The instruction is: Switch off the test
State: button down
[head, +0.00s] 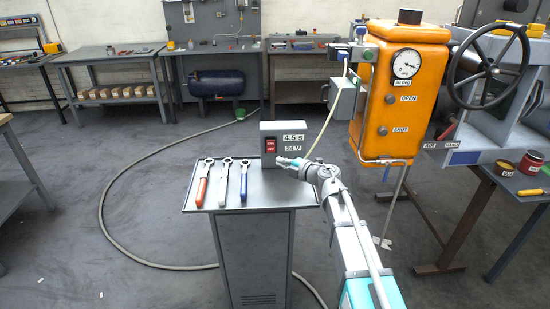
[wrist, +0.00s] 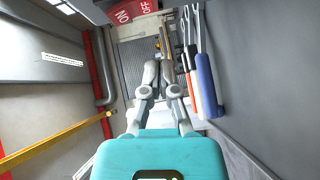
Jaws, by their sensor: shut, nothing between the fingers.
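A grey control box (head: 284,130) stands at the back of a small cabinet top. It carries a red ON/OFF rocker switch (head: 269,145) on its left and labels reading 4.5 s and 24 V. The red switch also shows at the top of the wrist view (wrist: 132,10), partly cut off by the frame edge. I cannot tell which side is pressed in. My gripper (head: 281,161) is shut and empty, in front of the lower part of the box. In the wrist view its fingers (wrist: 158,68) point towards the top, apart from the switch in the picture.
Three ring spanners with red (head: 201,190), white (head: 222,193) and blue (head: 244,187) handles lie left on the cabinet top (head: 276,197). An orange actuator (head: 400,95) with a dial and OPEN and SHUT labels stands at right, near a black handwheel (head: 488,66). A hose crosses the floor.

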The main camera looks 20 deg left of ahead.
jog(key=v, duration=0.7)
jog(key=shift+s+f, duration=0.15)
jog(key=shift+f, duration=0.25)
